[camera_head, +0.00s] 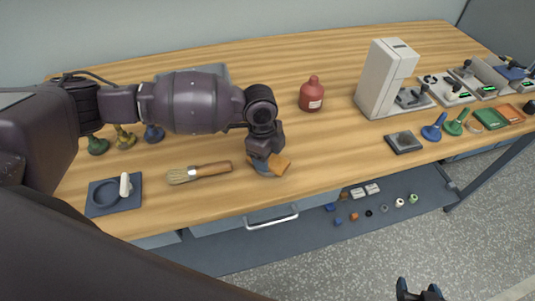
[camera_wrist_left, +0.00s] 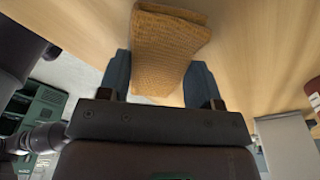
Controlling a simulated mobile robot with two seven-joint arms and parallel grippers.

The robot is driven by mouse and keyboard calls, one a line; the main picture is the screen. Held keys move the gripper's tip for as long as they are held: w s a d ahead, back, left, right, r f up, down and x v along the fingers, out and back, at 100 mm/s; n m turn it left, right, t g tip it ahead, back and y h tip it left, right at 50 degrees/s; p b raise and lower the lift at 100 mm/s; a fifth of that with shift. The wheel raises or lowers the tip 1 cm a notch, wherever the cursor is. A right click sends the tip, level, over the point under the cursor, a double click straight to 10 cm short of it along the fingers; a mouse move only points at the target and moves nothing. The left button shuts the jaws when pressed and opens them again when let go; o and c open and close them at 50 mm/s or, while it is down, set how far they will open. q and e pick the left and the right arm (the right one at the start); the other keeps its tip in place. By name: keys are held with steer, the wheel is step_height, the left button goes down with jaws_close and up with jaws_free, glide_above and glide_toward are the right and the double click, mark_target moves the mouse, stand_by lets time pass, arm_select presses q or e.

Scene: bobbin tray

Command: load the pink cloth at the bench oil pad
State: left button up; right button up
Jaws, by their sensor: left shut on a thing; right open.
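My left gripper (camera_head: 265,160) is shut on a folded orange-tan cloth (camera_head: 280,164), near the front edge of the bench. In the left wrist view the cloth (camera_wrist_left: 166,42) sticks out between the two fingers, with a woven texture. I see no clearly pink cloth. A small dark square pad (camera_head: 389,139) with a raised grey middle lies on the bench to the right; I cannot tell for sure that it is the oil pad. My right gripper (camera_head: 420,291) is open and empty at the bottom edge, in front of the bench.
A brush (camera_head: 199,172) and a dark tray with a round recess (camera_head: 98,207) lie to the left. A red bottle (camera_head: 312,95) and a white machine (camera_head: 383,80) stand behind. Blue and green stamps (camera_head: 455,124) stand at right. The lower shelf holds small parts.

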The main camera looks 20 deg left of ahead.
arm_select(q)
steer(key=shift+f, duration=0.1)
arm_select(e)
steer(key=shift+w+r, duration=0.1)
arm_select(q)
steer(key=shift+s, duration=0.1)
arm_select(e)
steer(key=shift+w+a+r, duration=0.1)
steer(key=shift+w+r, duration=0.3)
steer(key=shift+w, duration=0.05)
steer(key=shift+s+f, duration=0.1)
steer(key=shift+s, duration=0.1)
steer(key=shift+s, duration=0.1)
